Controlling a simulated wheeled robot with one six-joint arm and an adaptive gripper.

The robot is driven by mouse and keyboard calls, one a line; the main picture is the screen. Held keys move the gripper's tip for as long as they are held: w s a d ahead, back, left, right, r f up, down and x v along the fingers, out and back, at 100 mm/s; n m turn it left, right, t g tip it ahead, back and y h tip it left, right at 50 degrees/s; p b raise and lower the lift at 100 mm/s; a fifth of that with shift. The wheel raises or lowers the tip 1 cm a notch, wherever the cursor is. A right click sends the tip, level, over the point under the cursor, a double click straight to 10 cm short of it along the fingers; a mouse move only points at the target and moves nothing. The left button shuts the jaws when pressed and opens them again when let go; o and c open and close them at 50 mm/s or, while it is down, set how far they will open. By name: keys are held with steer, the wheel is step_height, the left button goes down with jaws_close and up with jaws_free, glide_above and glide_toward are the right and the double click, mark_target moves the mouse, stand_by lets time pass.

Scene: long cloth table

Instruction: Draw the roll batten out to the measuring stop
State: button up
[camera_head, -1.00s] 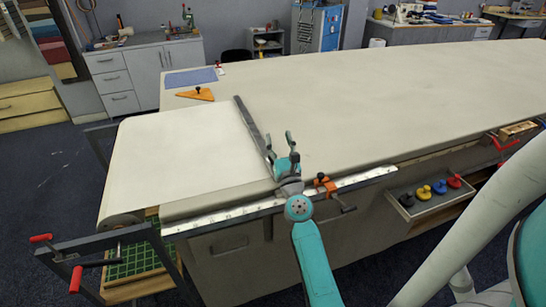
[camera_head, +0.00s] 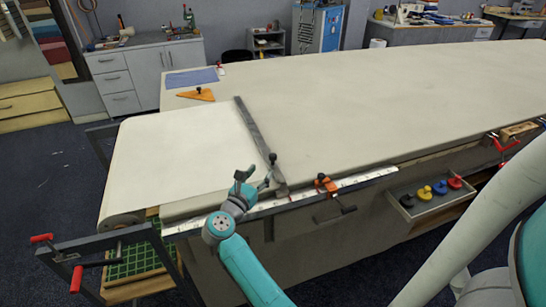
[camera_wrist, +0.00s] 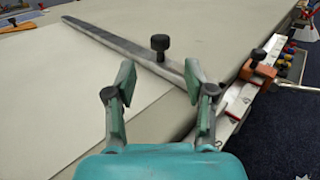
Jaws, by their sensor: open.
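The roll batten (camera_head: 255,130) is a long grey bar lying across the table along the edge of the pale cloth (camera_head: 180,155). A black knob (camera_head: 272,158) stands on it near its front end. An orange clamp with a black knob, apparently the measuring stop (camera_head: 326,185), sits on the white ruler rail (camera_head: 360,180), a short gap right of the batten. My gripper (camera_head: 256,183) is open and empty near the front edge, left of the batten's near end. In the wrist view its fingers (camera_wrist: 159,78) point toward the batten (camera_wrist: 120,42), with the knob (camera_wrist: 160,43) beyond them, between the fingertips in the picture.
The cloth roll (camera_head: 122,219) hangs at the table's left end, beside a frame with red-handled cranks (camera_head: 75,278). An orange triangle (camera_head: 194,94) and a blue sheet (camera_head: 190,77) lie at the back left. A tray of coloured knobs (camera_head: 432,195) is under the front edge. The tabletop right of the batten is clear.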

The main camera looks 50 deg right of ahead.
mark_target(271, 159)
steer(key=d, duration=0.3)
steer(key=w+d, duration=0.1)
steer(key=d, duration=0.5)
steer(key=shift+w+d, duration=0.3)
steer(key=shift+w, duration=0.1)
jaws_close()
